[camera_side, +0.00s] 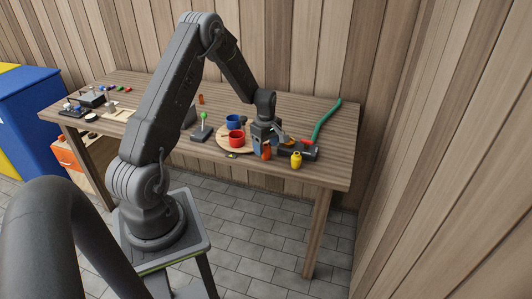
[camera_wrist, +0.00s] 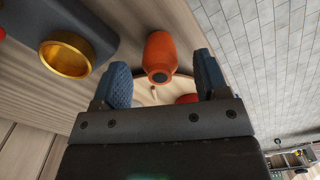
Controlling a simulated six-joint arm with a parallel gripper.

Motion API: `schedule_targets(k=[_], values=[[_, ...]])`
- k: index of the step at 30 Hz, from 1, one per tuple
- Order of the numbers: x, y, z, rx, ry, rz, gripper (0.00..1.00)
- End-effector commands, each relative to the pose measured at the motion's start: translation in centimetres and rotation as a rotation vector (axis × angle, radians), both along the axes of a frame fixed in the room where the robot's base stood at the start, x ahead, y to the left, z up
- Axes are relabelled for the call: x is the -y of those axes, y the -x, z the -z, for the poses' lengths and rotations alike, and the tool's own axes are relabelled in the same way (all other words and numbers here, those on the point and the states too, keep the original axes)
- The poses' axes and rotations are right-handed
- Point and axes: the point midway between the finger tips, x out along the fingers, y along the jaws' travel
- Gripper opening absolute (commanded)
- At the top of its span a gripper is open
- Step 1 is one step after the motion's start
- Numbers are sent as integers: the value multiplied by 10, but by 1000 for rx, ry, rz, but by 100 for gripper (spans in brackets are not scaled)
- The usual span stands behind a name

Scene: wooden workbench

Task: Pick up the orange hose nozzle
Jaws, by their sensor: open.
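The orange hose nozzle (camera_side: 266,153) stands near the front edge of the workbench, at my gripper's fingertips in the side view. In the wrist view the nozzle (camera_wrist: 161,52), with a dark round end, shows in the gap between the two blue finger pads. My gripper (camera_side: 263,142) is open and points down at the bench. In the wrist view my gripper (camera_wrist: 160,66) has a clear gap between each finger and the nozzle. I see no contact.
A dark block (camera_side: 309,154) and a yellow bottle-like object (camera_side: 296,161) stand just right of the nozzle. The block's brass ring (camera_wrist: 67,59) shows in the wrist view.

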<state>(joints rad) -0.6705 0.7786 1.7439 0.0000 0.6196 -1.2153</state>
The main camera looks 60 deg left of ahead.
Motion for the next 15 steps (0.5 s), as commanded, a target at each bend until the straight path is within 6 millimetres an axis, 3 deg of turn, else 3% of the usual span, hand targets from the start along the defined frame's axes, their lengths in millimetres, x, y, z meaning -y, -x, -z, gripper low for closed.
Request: schedule_targets(k=[9, 15], values=[[0, 0, 7, 1, 0, 0, 68], [0, 0, 7, 1, 0, 0, 49]])
